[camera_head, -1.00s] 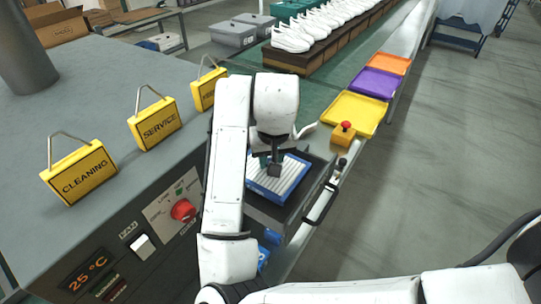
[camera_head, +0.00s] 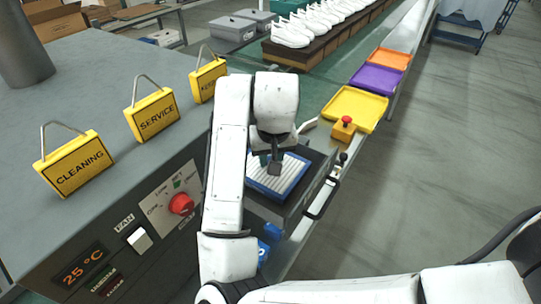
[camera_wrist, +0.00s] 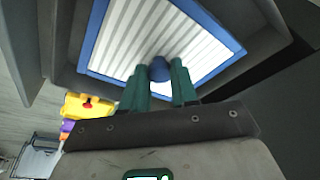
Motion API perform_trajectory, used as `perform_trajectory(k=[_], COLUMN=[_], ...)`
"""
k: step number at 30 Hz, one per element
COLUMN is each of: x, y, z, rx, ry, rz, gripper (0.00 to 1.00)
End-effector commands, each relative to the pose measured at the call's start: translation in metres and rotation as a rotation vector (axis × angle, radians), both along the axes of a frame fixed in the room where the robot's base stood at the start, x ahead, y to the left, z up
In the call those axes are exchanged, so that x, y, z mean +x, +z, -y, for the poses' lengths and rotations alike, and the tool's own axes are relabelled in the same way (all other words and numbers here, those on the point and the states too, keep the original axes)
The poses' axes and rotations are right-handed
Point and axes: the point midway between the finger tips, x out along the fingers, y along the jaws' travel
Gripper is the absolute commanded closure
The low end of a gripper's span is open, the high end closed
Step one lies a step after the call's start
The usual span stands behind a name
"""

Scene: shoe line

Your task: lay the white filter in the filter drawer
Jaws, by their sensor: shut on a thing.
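The white filter is a pleated white panel in a blue frame (camera_head: 290,172); it also shows large in the wrist view (camera_wrist: 117,38). My gripper (camera_head: 274,168) is above it. In the wrist view, its green fingers (camera_wrist: 160,85) are shut on a round blue knob on the filter. The filter drawer (camera_head: 313,178) is dark grey and pulled out from the machine. Its grey walls (camera_wrist: 262,62) surround the filter in the wrist view. The filter is in or just over the drawer; I cannot tell if it rests on the floor. My arm hides the drawer's left side.
The grey machine (camera_head: 100,75) on the left carries yellow signs (camera_head: 76,163) and a red knob (camera_head: 181,204). The drawer's handle (camera_head: 322,198) sticks out rightward. Beyond stand a yellow button box (camera_head: 343,130) and a yellow tray (camera_head: 357,106).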

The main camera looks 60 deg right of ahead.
Motion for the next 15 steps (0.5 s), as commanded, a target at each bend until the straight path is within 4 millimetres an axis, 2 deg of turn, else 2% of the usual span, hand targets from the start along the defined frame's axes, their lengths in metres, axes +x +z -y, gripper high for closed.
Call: perform_trajectory(k=[15], x=[-0.0001], y=[-0.0097], z=[0.0001], rx=[-0.001], ry=[0.001], rz=[-0.001], gripper=[1.0])
